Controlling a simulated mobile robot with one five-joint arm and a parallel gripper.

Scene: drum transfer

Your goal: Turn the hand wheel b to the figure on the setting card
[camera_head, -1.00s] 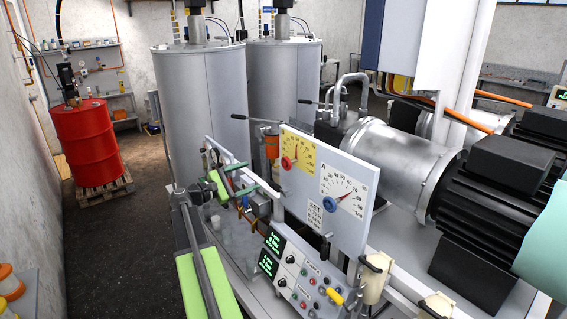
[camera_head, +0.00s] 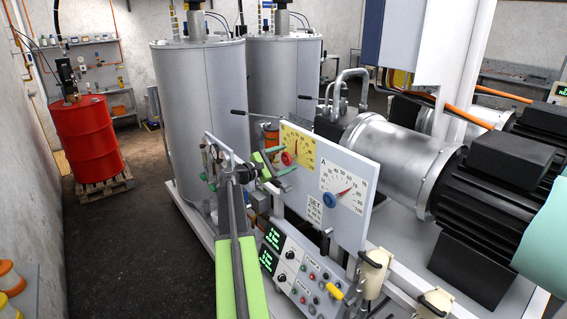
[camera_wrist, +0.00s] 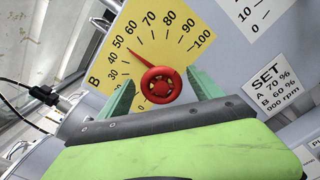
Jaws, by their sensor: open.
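Hand wheel b (camera_wrist: 161,85) is a small red wheel at the foot of the yellow B dial (camera_wrist: 165,45) in the wrist view. It also shows in the head view (camera_head: 286,158). Its red pointer stands near 50. The setting card (camera_wrist: 272,88) reads SET, A 70 %, B 60 %, 900 rpm; it hangs right of the dial. My gripper (camera_wrist: 161,78) is open, its green fingers on either side of the wheel. I see a gap at each side, but cannot tell how deep the wheel sits between them.
The white panel also bears the A dial (camera_head: 343,190) with a blue wheel (camera_head: 329,200), close right of the B dial. A control box (camera_head: 290,270) with screens and knobs stands below. Silver drums (camera_head: 200,110) stand behind on the left.

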